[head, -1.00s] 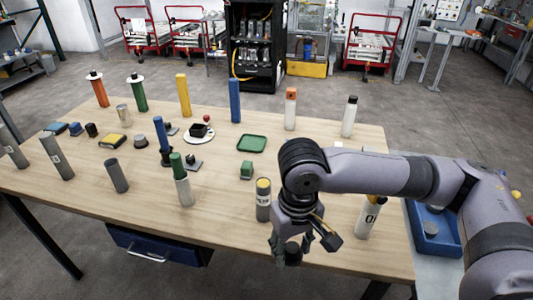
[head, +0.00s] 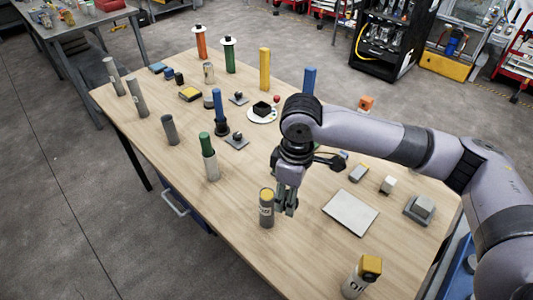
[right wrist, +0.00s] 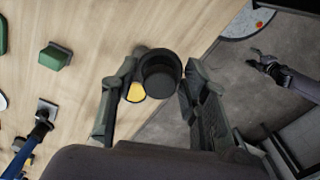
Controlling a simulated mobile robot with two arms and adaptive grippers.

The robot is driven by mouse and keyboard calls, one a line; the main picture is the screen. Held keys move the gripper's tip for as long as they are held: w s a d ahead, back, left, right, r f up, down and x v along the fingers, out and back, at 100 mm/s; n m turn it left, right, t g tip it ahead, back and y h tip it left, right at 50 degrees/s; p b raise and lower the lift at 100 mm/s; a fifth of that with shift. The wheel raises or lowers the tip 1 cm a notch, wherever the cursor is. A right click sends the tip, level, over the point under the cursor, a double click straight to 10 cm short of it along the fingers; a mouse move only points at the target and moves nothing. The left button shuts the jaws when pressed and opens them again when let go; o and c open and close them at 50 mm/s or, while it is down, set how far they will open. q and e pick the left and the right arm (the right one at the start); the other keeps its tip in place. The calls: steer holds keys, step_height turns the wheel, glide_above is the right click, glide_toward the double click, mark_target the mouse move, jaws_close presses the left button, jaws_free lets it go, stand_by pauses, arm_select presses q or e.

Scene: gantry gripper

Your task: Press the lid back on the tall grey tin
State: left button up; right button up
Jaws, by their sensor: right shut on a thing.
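The tall grey tin (head: 266,216) stands upright near the front edge of the table, with a pale label and a yellow top. My right gripper (head: 286,206) is just right of its top. In the right wrist view my right gripper (right wrist: 155,98) is shut on a round black lid (right wrist: 160,74). Part of the tin's yellow top (right wrist: 136,92) shows beside and below the lid, so the lid appears off to one side of the tin. I cannot tell whether they touch. My left gripper (right wrist: 262,62) shows small at the right of the right wrist view, its opening unclear.
A green-topped cylinder (head: 209,158) and a grey cylinder (head: 170,130) stand left of the tin. A flat pale plate (head: 350,212) lies to the right. The table (head: 245,238) is bare around the tin.

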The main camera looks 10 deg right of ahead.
mark_target(267, 194)
arm_select(q)
step_height(267, 194, up, 8)
steer(key=d+p, duration=0.1)
steer(key=p, duration=0.5)
arm_select(e)
steer(key=w+a+r+n, duration=0.1)
steer(key=w+n, duration=0.1)
steer(key=n, duration=0.1)
steer(key=w+a+r+n, duration=0.1)
steer(key=w+n, duration=0.1)
steer(key=n, duration=0.2)
steer(key=w+a+r+n, duration=0.1)
steer(key=w+n, duration=0.1)
steer(key=n, duration=0.2)
steer(key=shift+a, duration=0.4)
step_height(267, 194, down, 4)
steer(key=b, duration=0.5)
steer(key=shift+s+r, duration=0.1)
steer(key=shift+r, duration=0.05)
steer(key=shift+f, duration=0.95)
arm_select(q)
step_height(267, 194, down, 6)
steer(key=shift+a+r, duration=0.1)
steer(key=shift+r+p, duration=0.95)
steer(key=shift+r, duration=0.05)
arm_select(e)
steer(key=shift+r, duration=0.1)
